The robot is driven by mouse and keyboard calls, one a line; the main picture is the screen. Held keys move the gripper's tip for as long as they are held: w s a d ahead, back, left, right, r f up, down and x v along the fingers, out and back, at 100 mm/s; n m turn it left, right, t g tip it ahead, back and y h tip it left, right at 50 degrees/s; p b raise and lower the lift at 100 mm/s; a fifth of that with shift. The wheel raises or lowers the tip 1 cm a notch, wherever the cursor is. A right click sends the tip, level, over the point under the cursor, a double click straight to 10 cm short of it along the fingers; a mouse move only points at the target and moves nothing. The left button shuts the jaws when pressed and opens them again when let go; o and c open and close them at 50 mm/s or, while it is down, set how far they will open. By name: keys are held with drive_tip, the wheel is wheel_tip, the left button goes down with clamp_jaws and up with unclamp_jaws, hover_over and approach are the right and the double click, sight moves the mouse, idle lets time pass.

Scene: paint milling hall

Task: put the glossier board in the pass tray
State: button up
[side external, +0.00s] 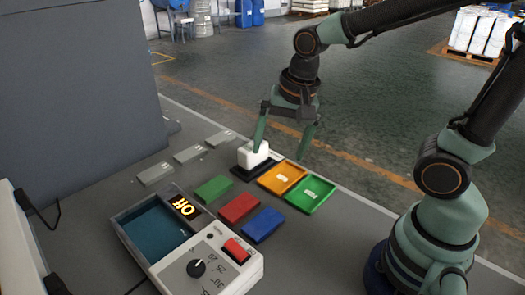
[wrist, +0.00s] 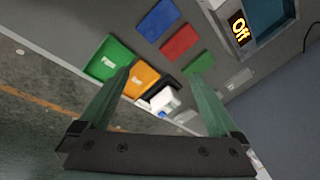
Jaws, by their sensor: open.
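Three flat boards lie on the grey bench: green (side external: 213,189), red (side external: 239,207) and blue (side external: 263,225). The wrist view also shows blue (wrist: 160,20), red (wrist: 179,42) and green (wrist: 199,65). I cannot tell which is glossier. My gripper (side external: 280,151) is open and empty above the bench, near a white block (side external: 249,156) on a black base (side external: 243,174). One finger partly overlaps the block in the side view.
A box with a blue-green recess (side external: 152,232), a knob (side external: 196,268), a red switch (side external: 236,250) and a lit display reading "Off" (side external: 184,207) stands at the front. Several grey labelled plates (side external: 189,154) lie along the back. A large grey panel (side external: 80,80) stands at left.

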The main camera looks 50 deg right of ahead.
drive_tip(key=s+d+r+n+t, duration=0.2)
drive_tip(key=d+r+n, duration=0.1)
drive_tip(key=n, duration=0.4)
drive_tip(key=shift+d+r+n, duration=0.25)
drive_tip(key=shift+r+n, duration=0.15)
drive_tip(key=shift+r, duration=0.5)
drive_tip(key=shift+o, duration=0.2)
drive_tip(key=shift+s+d+r+n+t, duration=0.4)
drive_tip(key=shift+n+t, duration=0.1)
drive_tip(key=shift+n, duration=0.5)
drive_tip(key=n+g, duration=0.6)
drive_tip(key=n, duration=1.2)
hover_over(264, 222)
wheel_tip(264, 222, down, 18)
drive_tip(key=shift+f, duration=0.25)
drive_tip(key=shift+a+f, duration=0.1)
drive_tip(key=shift+f, duration=3.05)
drive_tip(key=shift+c, duration=0.3)
